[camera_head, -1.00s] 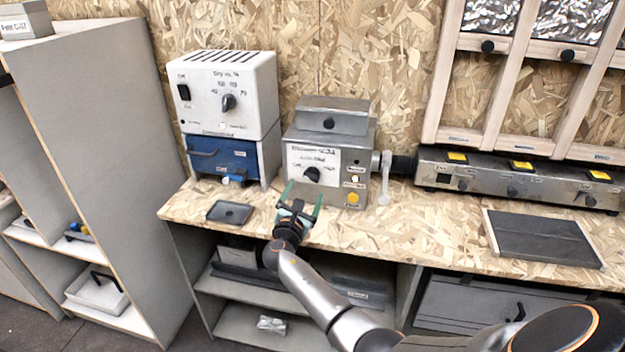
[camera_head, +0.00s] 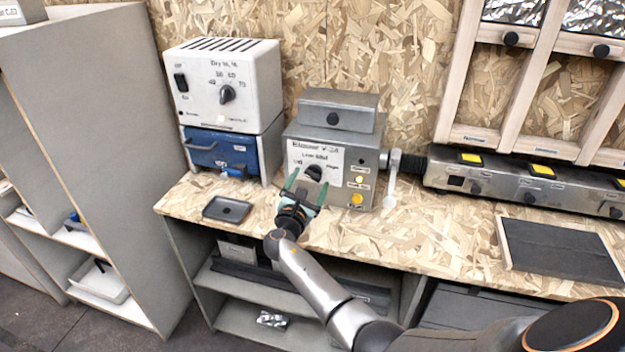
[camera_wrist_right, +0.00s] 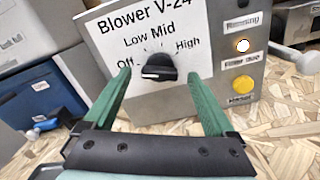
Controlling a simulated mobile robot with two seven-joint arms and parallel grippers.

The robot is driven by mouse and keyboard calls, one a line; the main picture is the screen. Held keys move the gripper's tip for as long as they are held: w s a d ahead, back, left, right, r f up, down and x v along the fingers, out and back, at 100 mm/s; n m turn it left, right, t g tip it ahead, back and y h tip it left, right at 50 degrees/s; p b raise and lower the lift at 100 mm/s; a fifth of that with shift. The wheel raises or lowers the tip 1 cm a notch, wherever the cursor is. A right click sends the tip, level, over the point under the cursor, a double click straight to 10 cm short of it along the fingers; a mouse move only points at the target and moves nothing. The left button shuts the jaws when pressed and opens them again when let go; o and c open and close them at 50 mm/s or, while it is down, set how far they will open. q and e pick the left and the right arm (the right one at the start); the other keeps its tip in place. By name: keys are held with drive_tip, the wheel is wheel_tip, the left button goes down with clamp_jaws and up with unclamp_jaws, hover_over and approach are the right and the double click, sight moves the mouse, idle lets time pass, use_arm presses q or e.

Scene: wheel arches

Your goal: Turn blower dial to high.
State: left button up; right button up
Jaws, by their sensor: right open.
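The blower (camera_head: 328,155) is a grey metal box on the bench, with a white label plate marked Blower V-24, Low, Mid, High and Off. Its black dial (camera_head: 314,172) sits low on the plate. In the right wrist view the dial (camera_wrist_right: 159,68) has a white pointer mark on its left side, toward Off. My right gripper (camera_head: 304,185) is open in front of the dial. In the right wrist view its green fingers (camera_wrist_right: 163,92) stand to either side of the dial, and I see no contact. My left gripper is not in view.
A yellow button (camera_head: 357,199) and a small lamp are on the blower's right side. A white dryer box (camera_head: 225,85) on a blue unit (camera_head: 220,150) stands to the left. A dark tray (camera_head: 228,209) lies on the bench. A light lever (camera_head: 392,180) hangs right of the blower.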

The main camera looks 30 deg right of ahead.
drive_tip(key=shift+c, duration=0.2)
drive_tip(key=c, duration=1.3)
drive_tip(key=shift+c, duration=0.2)
